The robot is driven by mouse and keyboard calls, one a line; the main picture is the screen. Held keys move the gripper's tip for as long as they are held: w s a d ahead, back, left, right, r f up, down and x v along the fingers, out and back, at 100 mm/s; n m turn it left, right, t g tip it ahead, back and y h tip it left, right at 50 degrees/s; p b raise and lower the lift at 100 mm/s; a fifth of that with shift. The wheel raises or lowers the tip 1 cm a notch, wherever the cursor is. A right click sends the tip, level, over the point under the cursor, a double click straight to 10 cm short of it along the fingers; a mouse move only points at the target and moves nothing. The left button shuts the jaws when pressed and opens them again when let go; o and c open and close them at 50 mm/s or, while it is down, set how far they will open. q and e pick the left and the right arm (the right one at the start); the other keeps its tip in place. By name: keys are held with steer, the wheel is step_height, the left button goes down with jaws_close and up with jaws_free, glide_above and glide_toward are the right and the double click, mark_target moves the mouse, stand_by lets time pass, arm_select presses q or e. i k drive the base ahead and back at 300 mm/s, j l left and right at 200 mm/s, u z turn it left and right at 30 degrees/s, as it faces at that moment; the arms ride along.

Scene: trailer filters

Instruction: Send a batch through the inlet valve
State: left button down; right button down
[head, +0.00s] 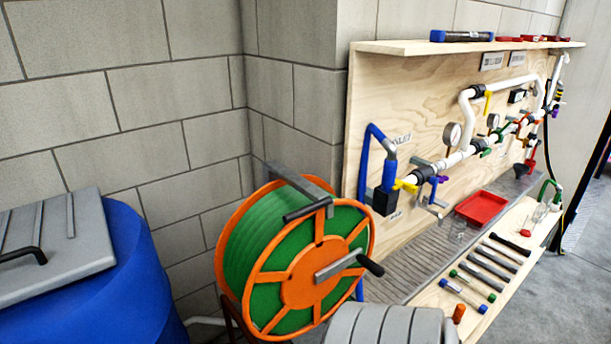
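A wooden panel (375,75) carries white pipework with several coloured valve handles. A label (400,139) that seems to read INLET is above the pipe's left end. There a blue hose (365,158) bends down beside a black box (384,201). A yellow valve handle (405,186) sits on the pipe just right of the box; the label does not make clear that it is the inlet valve. Whether the valve is open or closed I cannot tell. A purple handle (441,178) is a little further right. Neither of my grippers is in view.
A green hose reel with an orange frame (300,286) stands in front of the panel's left end. A blue barrel (140,265) with a grey lid is at left. A red tray (482,207) and several tube-shaped parts (490,264) lie on the bench. A ribbed grey object (385,326) is at bottom.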

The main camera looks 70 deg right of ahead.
mark_target(433, 192)
steer(key=z, duration=3)
steer(key=i+l, duration=0.2)
steer(key=l, duration=0.2)
steer(key=i+l+u, duration=0.1)
steer(key=l, duration=0.3)
steer(key=i+l+u, duration=0.1)
steer(key=i+l, duration=0.2)
steer(key=l, duration=0.15)
steer(key=i+l, duration=0.15)
steer(key=l, duration=0.3)
steer(key=i+l+u, duration=0.1)
steer(key=l, duration=0.35)
steer(key=i+l, duration=0.25)
steer(key=l, duration=0.2)
steer(key=i+l+u, duration=0.15)
steer(key=l, duration=0.3)
steer(key=i+l, duration=0.15)
steer(key=l, duration=0.3)
steer(key=u, duration=1.4)
